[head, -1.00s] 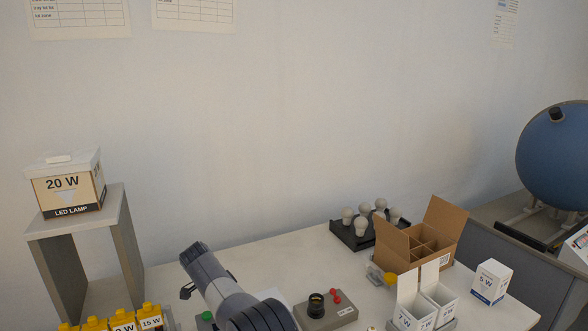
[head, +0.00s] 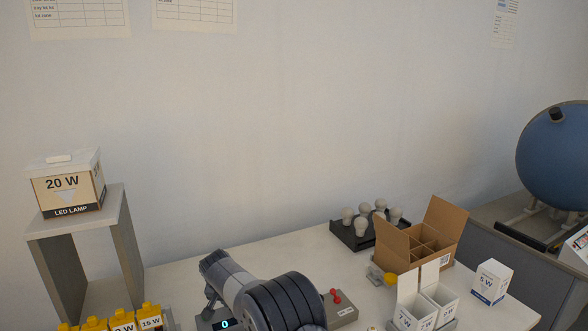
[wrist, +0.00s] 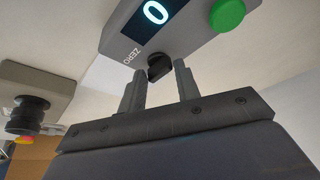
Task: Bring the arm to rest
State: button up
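My gripper (wrist: 158,72) shows in the wrist view with its two fingers apart and nothing held between them. Beyond the fingertips is the black knob (wrist: 160,66) marked ZERO on a grey meter (wrist: 122,42). I cannot tell whether the fingers touch the knob. The meter's lit display reads 0, and a green button (wrist: 227,14) sits beside it. In the head view my arm (head: 262,298) reaches over the front of the bench. It covers part of the meter (head: 205,323), and the fingers are hidden there.
A grey lamp-socket box (head: 345,312) is right of my arm, partly covered. Further right are open white cartons (head: 412,313), a divided cardboard box (head: 415,240), a bulb tray (head: 350,236) and a white 5 W box (head: 491,282). Left are a shelf (head: 75,255) and yellow boxes (head: 150,314).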

jog(key=n+p, duration=0.2)
jog(key=n+y+p, duration=0.1)
jog(key=p, duration=0.1)
jog(key=shift+d+r+n, duration=0.15)
jog(key=shift+r+n, duration=0.05)
jog(key=shift+n, duration=0.2)
jog(key=shift+f+n+g+y+p, duration=0.15)
jog(key=shift+n+g+y+p, duration=0.15)
jog(key=shift+n+y+p, duration=0.55)
jog(key=shift+n+h+p, duration=0.25)
jog(key=shift+p, duration=0.05)
